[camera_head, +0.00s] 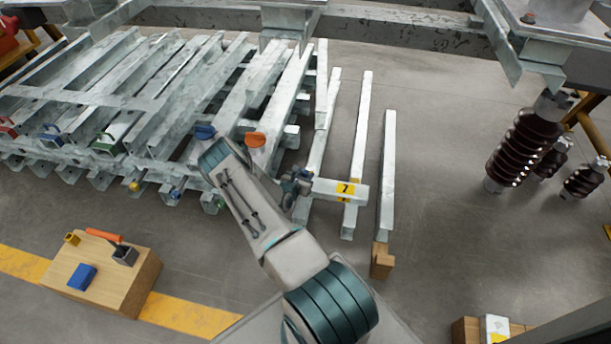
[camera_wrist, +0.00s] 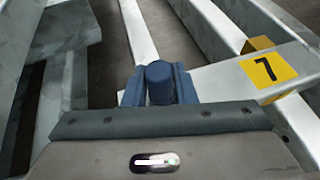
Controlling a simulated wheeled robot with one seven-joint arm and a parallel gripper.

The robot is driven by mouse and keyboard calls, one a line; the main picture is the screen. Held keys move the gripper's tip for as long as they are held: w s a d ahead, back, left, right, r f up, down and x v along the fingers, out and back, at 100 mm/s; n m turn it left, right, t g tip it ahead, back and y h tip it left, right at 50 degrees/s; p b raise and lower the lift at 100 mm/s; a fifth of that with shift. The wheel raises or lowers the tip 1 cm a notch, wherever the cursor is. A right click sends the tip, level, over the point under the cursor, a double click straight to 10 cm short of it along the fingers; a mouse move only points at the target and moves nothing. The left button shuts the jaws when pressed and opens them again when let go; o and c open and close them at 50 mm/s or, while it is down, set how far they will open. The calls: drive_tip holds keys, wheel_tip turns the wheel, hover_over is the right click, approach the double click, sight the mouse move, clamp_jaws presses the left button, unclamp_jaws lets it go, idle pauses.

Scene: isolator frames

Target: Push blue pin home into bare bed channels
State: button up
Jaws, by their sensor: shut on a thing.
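The blue pin (camera_wrist: 160,80) stands between the jaws of my gripper (camera_wrist: 159,90) in the wrist view, its round top showing; its lower part is hidden. My gripper (camera_head: 297,187) is shut on it, close to the near end of a galvanised piece with a yellow "7" label (camera_head: 346,190). That label also shows at right in the wrist view (camera_wrist: 269,69). Long bare channels (camera_head: 359,140) lie to the right of the stacked steel. I cannot tell which ones are the bed channels, or whether the pin is in a hole.
Stacked galvanised steel (camera_head: 150,90) fills the left. A wooden block (camera_head: 100,275) with a blue piece and an orange-handled tool stands at lower left. Brown insulators (camera_head: 522,150) stand at right. Steel frames hang over the back.

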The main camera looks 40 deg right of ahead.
drive_tip(key=shift+r+p, duration=1.9)
drive_tip(key=shift+r, duration=0.1)
idle(1.0)
drive_tip(key=shift+f+b, duration=1.25)
drive_tip(key=shift+f, duration=0.85)
drive_tip(key=o, duration=1.1)
drive_tip(key=p+v, duration=0.5)
drive_tip(key=v, duration=0.9)
drive_tip(key=shift+w, duration=0.1)
drive_tip(key=shift+r, duration=0.1)
